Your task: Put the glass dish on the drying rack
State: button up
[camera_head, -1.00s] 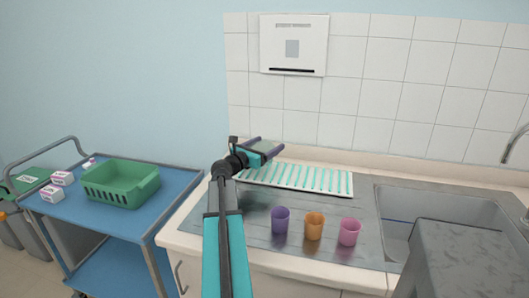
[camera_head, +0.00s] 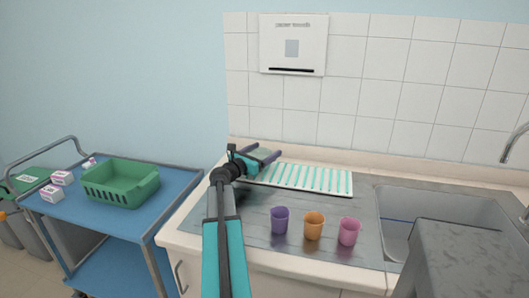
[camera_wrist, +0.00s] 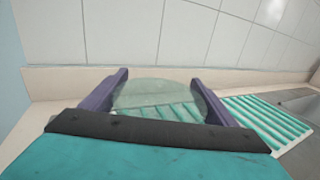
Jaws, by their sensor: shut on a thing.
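The glass dish (camera_wrist: 158,96) is a clear, round, shallow piece held between the two purple fingers of my gripper (camera_wrist: 160,98) in the wrist view. In the head view my gripper (camera_head: 264,155) is over the left end of the drying rack, and the dish is hard to make out there. The drying rack (camera_head: 310,179) is a white tray with teal bars lying on the counter by the back wall. In the wrist view the rack (camera_wrist: 268,122) shows through the dish and to its right. I cannot tell whether the dish touches the rack.
A purple cup (camera_head: 280,220), an orange cup (camera_head: 314,226) and a pink cup (camera_head: 349,232) stand in front of the rack. A sink (camera_head: 440,204) is at the right. A blue trolley (camera_head: 140,222) with a green basket (camera_head: 120,184) stands at the left. A paper towel dispenser (camera_head: 293,44) hangs above.

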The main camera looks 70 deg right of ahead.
jog(key=shift+f, duration=0.2)
jog(key=o, duration=1.3)
jog(key=shift+c, duration=0.2)
jog(key=shift+r, duration=0.1)
jog(key=shift+a, duration=0.1)
jog(key=b+v, duration=0.1)
jog(key=v, duration=1.1)
